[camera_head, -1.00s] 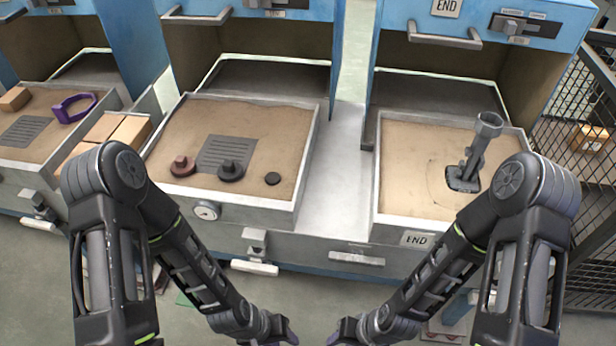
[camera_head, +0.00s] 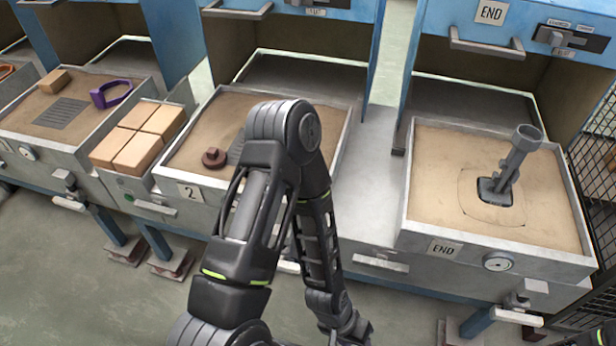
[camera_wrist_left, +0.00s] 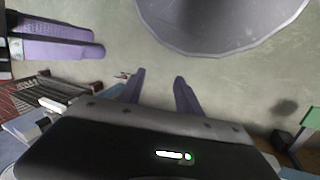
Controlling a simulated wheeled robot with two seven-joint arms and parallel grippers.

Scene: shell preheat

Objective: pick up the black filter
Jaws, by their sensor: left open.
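The black filter is not visible now; my left arm covers that part of the middle sand tray (camera_head: 185,148) in the head view. My left gripper shows in the left wrist view (camera_wrist_left: 160,84) with its two fingers apart and nothing between them. It points at the floor, away from the tray. In the head view its wrist hangs low in front of the trays and the fingertips are not clear. Another pair of purple-grey fingers (camera_wrist_left: 58,40), apparently my right gripper, shows at the left of the wrist view; its opening is unclear.
A reddish-brown round piece (camera_head: 213,158) lies on the middle tray's sand beside a dark grille (camera_head: 236,150). Tan blocks (camera_head: 138,135) lie left of it. A grey post (camera_head: 518,160) leans in the END tray (camera_head: 425,225).

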